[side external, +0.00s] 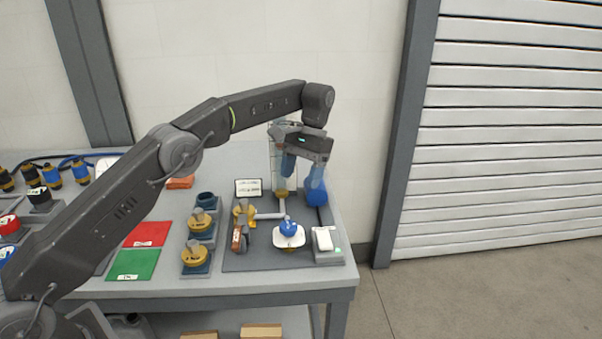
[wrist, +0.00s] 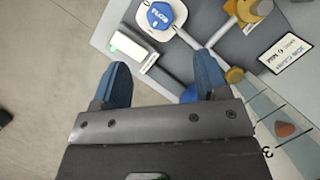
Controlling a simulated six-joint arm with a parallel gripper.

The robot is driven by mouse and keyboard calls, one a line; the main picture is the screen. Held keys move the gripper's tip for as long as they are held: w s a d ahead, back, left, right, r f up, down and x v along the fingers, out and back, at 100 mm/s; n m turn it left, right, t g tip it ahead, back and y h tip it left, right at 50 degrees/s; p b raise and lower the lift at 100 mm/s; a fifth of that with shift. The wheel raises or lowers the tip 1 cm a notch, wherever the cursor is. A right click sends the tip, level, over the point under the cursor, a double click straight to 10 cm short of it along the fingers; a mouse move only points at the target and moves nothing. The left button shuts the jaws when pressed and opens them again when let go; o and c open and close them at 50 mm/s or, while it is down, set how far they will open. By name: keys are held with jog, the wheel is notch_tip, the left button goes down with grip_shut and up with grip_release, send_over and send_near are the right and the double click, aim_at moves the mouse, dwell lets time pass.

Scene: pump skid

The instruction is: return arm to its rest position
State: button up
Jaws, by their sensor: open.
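My arm reaches from the lower left of the side external view over the bench to the pump skid. My gripper (side external: 301,180) points down above the back right of the skid plate (side external: 240,262). Its two blue fingers are apart, and nothing shows between them in the wrist view (wrist: 161,75). Below and beside it stands a blue rounded part (side external: 317,194), partly hidden by a finger. A blue knob on a white base (side external: 288,229) sits toward the front of the skid; it also shows at the top of the wrist view (wrist: 160,15).
A white box (side external: 324,240) stands at the skid's right. Brass valve parts (side external: 195,254) sit left of the skid, beside green (side external: 136,264) and red (side external: 147,233) mats. A gauge strip (wrist: 285,135) stands close to the gripper. The right bench edge is near; open floor lies beyond.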

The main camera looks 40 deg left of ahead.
jog(key=s+r+t, duration=0.5)
jog(key=s+r, duration=0.9)
jog(key=s+f+t, duration=0.2)
jog(key=s+f, duration=0.1)
jog(key=s, duration=0.7)
jog(key=s+a+f+t, duration=0.1)
jog(key=s+f+t, duration=0.2)
jog(key=s, duration=0.7)
jog(key=shift+f+m, duration=0.3)
jog(key=shift+f, duration=0.05)
jog(key=shift+a, duration=0.1)
